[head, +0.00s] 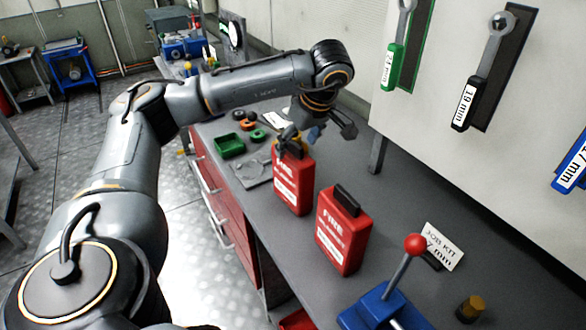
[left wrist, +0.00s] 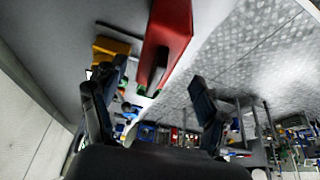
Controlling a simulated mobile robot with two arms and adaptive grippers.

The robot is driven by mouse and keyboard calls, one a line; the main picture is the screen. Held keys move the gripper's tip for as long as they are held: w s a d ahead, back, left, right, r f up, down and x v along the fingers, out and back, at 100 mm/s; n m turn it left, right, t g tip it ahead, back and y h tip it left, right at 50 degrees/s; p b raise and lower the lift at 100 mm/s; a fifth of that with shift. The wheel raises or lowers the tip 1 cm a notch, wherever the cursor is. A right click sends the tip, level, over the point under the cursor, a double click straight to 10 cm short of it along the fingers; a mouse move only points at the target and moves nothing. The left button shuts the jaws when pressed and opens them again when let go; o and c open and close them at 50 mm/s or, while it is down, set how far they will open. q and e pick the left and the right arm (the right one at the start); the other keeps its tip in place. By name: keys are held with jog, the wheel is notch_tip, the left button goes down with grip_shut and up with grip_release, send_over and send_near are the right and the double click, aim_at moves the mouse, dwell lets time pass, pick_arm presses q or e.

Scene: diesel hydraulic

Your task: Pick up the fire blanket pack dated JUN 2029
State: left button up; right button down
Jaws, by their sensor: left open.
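Two red fire blanket packs with white lettering stand upright on the grey workbench. The farther pack (head: 293,184) is just below my left gripper (head: 318,130). The nearer pack (head: 342,232) has a black handle on top and stands closer to the front. The dates are too small to read. My left gripper is open and empty. In the left wrist view, a red pack (left wrist: 171,32) with a dark handle shows ahead, between and beyond the open fingers (left wrist: 150,103); I cannot tell which pack it is. My right gripper is not in view.
A green tray (head: 229,146) and several small rings lie farther along the workbench (head: 395,205). A blue device with a red-knobbed lever (head: 385,305) and a job kit card (head: 444,246) are near the front. Labelled spanners (head: 468,100) hang on the wall panel at right.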

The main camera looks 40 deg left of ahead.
aim_at(290, 150)
pick_arm(q)
jog(key=shift+x, duration=0.8)
jog(key=shift+w+a+f, duration=0.1)
jog(key=shift+w+a, duration=0.05)
jog(key=p+x, duration=0.1)
jog(key=x, duration=0.1)
jog(key=a+p+x, duration=0.1)
jog(key=x, duration=0.1)
jog(key=shift+w, duration=0.1)
jog(key=shift+a+f, duration=0.1)
jog(key=shift+f, duration=0.25)
jog(key=shift+r, duration=0.1)
jog(key=c, duration=0.5)
grip_shut()
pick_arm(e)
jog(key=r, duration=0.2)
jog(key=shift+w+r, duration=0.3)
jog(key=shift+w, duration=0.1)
